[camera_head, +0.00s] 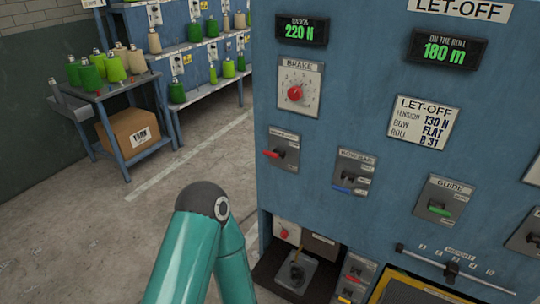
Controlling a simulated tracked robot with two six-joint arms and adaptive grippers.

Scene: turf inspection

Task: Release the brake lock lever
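A small lever with a red handle (273,154) sits on a grey plate (287,151) on the blue machine panel, below the brake dial. The label above it is too small to read surely, so I cannot confirm it is the brake lock lever. Its red handle points left. The brake dial (299,88), under a BRAKE label, has a red knob. A teal arm of mine rises from the bottom, bent at a dark joint, left of the panel. Neither gripper is in view.
A blue-handled lever (343,189) and a green-handled lever (440,209) sit further right on the panel. A slider bar (445,266) and a recess with a black control (296,273) are lower. A cart (121,88) with yarn cones stands left. Floor between is clear.

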